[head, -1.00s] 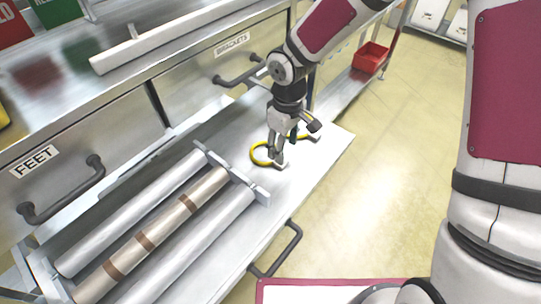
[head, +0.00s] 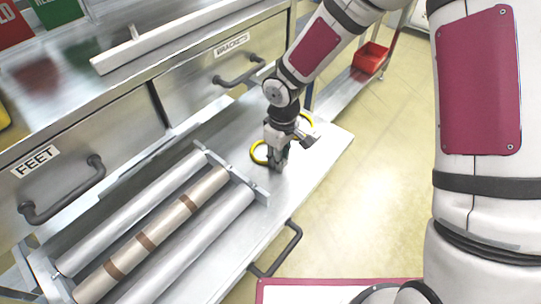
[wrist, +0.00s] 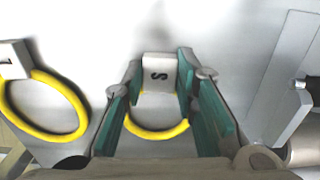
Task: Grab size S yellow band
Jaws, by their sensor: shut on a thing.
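The size S yellow band (wrist: 155,134) is a yellow ring with a white tag (wrist: 159,73) marked S, lying on the light metal surface. My gripper (wrist: 159,75) is shut on that tag, one teal-padded finger on each side, with the ring below it in the wrist view. In the head view, my gripper (head: 276,164) is low over the shelf and the held band (head: 256,151) shows to its left. A second yellow band (wrist: 82,103) lies to the left in the wrist view, its tag marking unreadable. It also shows behind my gripper in the head view (head: 309,117).
A rack of rollers (head: 165,226) stands on the shelf left of my gripper. Drawers labelled FEET (head: 62,185) and BRACKETS (head: 222,66) are behind. A red bin (head: 371,57) is at the far right. The shelf's right end (head: 325,150) is bare.

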